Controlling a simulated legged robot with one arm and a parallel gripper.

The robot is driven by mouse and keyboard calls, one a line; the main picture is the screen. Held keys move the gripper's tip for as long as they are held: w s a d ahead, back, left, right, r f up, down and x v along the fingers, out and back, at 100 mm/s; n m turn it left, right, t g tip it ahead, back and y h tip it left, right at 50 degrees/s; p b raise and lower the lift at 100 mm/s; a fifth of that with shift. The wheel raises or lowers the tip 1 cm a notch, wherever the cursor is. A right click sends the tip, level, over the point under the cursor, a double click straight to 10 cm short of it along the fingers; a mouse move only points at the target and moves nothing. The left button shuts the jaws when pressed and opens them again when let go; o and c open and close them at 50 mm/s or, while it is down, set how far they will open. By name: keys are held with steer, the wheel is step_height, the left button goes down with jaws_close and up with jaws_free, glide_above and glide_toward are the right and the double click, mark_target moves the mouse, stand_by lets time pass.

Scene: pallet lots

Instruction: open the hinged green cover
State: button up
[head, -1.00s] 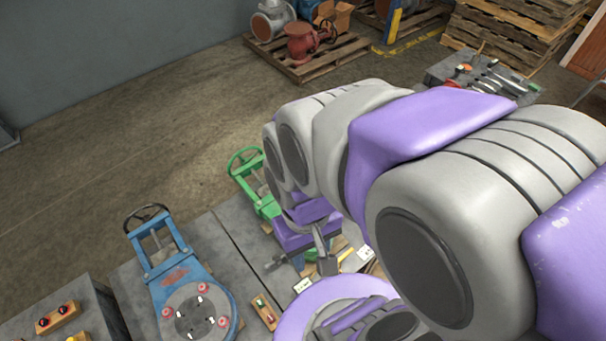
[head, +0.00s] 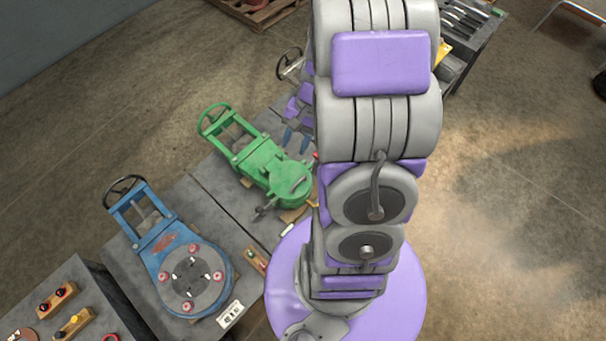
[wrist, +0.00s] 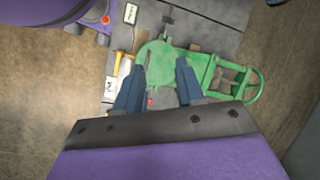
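The green valve with its round green cover (head: 290,184) sits on the grey bench, right of a blue valve. The cover lies flat on the valve body and looks closed. In the wrist view the green cover (wrist: 155,58) is partly behind my fingers. My gripper (head: 296,138) is beside the green valve in the head view, its fingers pointing down and partly hidden by my arm. In the wrist view my gripper (wrist: 158,82) has its two dark blue fingers wide apart, with nothing held between them.
The blue valve (head: 187,268) stands on the bench at left, with a black handwheel (head: 124,190). Another handwheel (head: 289,64) shows behind my gripper. A tool table (head: 470,35) stands at the back right. Open floor lies to the right.

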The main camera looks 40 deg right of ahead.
mark_target(301, 180)
steer(key=s+d+f+m+t, duration=0.1)
steer(key=d+f+m, duration=0.4)
steer(key=d+f, duration=0.5)
steer(key=b+x, duration=0.2)
steer(key=x, duration=1.5)
steer(key=shift+w+a+f, duration=0.1)
steer(key=shift+w+a, duration=0.05)
steer(key=shift+w, duration=0.05)
jaws_close()
